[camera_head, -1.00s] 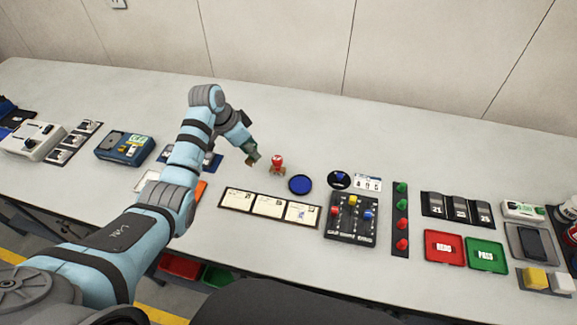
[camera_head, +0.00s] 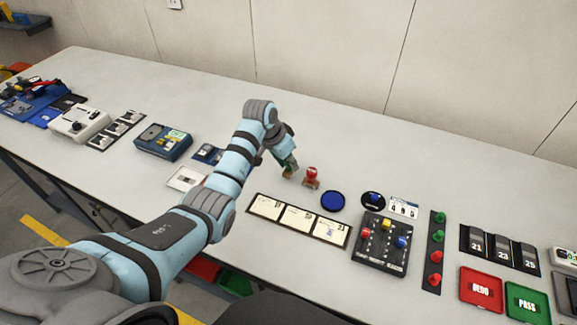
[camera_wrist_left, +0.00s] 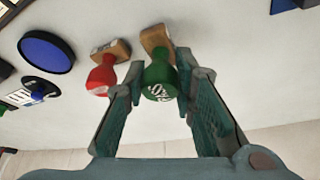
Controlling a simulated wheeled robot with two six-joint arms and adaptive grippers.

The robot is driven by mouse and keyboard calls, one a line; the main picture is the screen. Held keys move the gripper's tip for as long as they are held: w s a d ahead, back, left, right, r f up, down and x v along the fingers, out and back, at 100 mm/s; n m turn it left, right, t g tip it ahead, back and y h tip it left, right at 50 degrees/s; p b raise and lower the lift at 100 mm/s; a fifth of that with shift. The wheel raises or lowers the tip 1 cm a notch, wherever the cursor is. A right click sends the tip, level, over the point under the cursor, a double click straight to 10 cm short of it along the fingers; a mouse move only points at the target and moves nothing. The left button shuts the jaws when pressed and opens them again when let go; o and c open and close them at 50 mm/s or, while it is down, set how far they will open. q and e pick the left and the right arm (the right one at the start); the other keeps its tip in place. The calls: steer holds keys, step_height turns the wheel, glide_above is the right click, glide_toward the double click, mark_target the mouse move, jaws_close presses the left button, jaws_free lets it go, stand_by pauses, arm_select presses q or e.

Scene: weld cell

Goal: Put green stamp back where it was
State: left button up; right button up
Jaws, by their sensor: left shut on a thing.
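The green stamp (camera_wrist_left: 158,78) is between the fingers of my left gripper (camera_wrist_left: 160,88) in the left wrist view, its green handle gripped and its wooden base beyond the fingertips. In the head view the left gripper (camera_head: 289,168) is over the table just left of the red stamp, and the green stamp is mostly hidden by it. The red stamp (camera_head: 312,175) stands upright on the table with a wooden base; it also shows in the left wrist view (camera_wrist_left: 102,77) right beside the green one. I cannot tell whether the green stamp's base touches the table. My right gripper is not in view.
A round blue ink pad (camera_head: 332,200) lies right of the red stamp. A row of cards (camera_head: 298,220) and a dark panel with coloured knobs (camera_head: 382,245) lie in front. Red (camera_head: 481,290) and green (camera_head: 527,302) trays are at the right. The table behind the stamps is clear.

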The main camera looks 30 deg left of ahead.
arm_select(q)
steer(key=shift+f, duration=0.9)
steer(key=shift+f, duration=0.15)
steer(key=o, duration=0.9)
steer(key=p+v, duration=0.2)
steer(key=v, duration=1)
steer(key=shift+r, duration=0.25)
